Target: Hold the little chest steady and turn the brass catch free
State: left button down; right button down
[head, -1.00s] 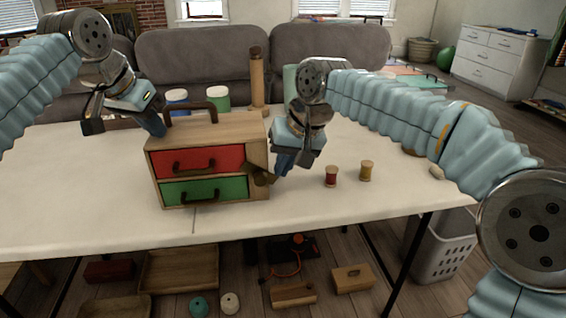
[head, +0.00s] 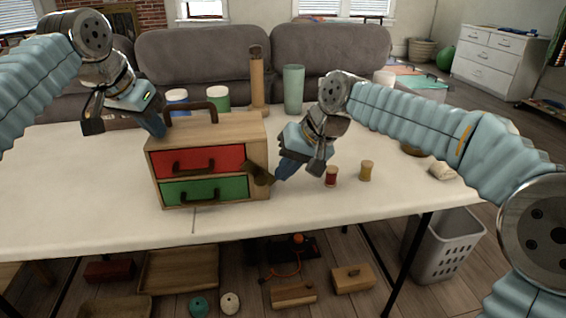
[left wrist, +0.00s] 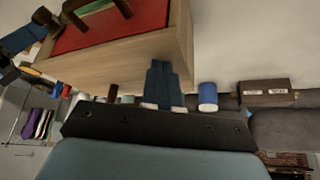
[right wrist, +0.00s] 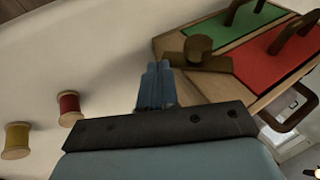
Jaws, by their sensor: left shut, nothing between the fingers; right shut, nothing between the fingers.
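The little wooden chest (head: 234,133) stands upright on the table, with a red drawer (head: 205,160) above a green drawer (head: 205,189), both closed. The brass catch (head: 258,174), dull brown, sits at its right front edge; in the right wrist view its plate and round knob (right wrist: 198,48) show beside the drawers. My left gripper (head: 158,127) is shut and empty at the chest's upper left side; its fingers (left wrist: 161,85) overlap the side wall in the left wrist view, contact unclear. My right gripper (head: 281,174) is shut and empty, its fingertips (right wrist: 158,72) close beside the catch; touching cannot be told.
A red spool (head: 331,176) and a yellow spool (head: 366,171) stand just right of my right gripper. Behind the chest are jars (head: 217,98), a wooden cylinder (head: 257,82) and a green tumbler (head: 293,90). The table (head: 80,190) is clear at left.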

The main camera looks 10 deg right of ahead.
jog(key=shift+f, duration=1.25)
jog(key=shift+r, duration=0.15)
dwell(0.9)
